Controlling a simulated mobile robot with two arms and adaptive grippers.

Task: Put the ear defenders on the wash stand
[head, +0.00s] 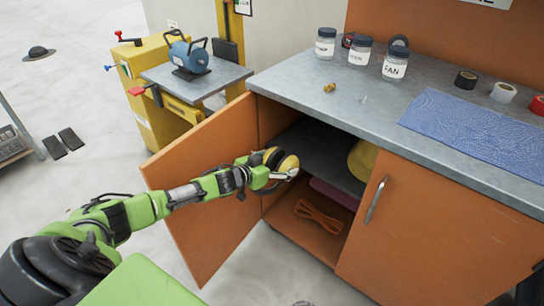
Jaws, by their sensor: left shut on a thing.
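The ear defenders (287,162), with yellow and black cups, are in my left gripper (280,172). The gripper is shut on them and holds them at the open front of the orange cabinet, beside its shelf. The fingers hide part of the ear defenders. I cannot tell for sure which piece is the wash stand. A yellow stand (160,62) with a grey top (215,77) is at the back left, bearing a blue machine (189,54). My right gripper does not show.
The orange cabinet door (205,195) stands open, close to my left arm. Inside are a dark shelf (315,155), a yellow rounded thing (362,160) and an orange coiled cord (318,215). Jars, tape rolls and a blue cloth (480,130) lie on the grey worktop (300,90).

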